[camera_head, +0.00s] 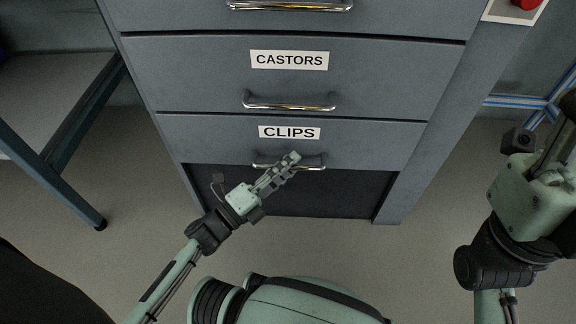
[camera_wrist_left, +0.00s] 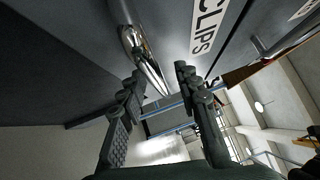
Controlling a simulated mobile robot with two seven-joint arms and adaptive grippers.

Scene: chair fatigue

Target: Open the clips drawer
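The grey clips drawer (camera_head: 375,140) is the lowest labelled drawer of the cabinet, and its front looks flush with the cabinet. Its label (camera_head: 289,132) reads CLIPS, and the label shows in the left wrist view (camera_wrist_left: 208,22). Its chrome bar handle (camera_head: 314,167) is partly hidden by my left gripper (camera_head: 291,157). In the left wrist view, my left gripper's fingers are apart, and the handle (camera_wrist_left: 138,45) lies between or just beyond the fingertips. Contact cannot be told. My right gripper (camera_head: 567,112) is at the right edge, mostly cut off.
The castors drawer (camera_head: 385,75) with its chrome handle (camera_head: 290,105) is directly above. Below the clips drawer is a dark recess (camera_head: 335,195). A table frame (camera_head: 85,110) stands to the left. Floor (camera_head: 420,250) is open in front of the cabinet.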

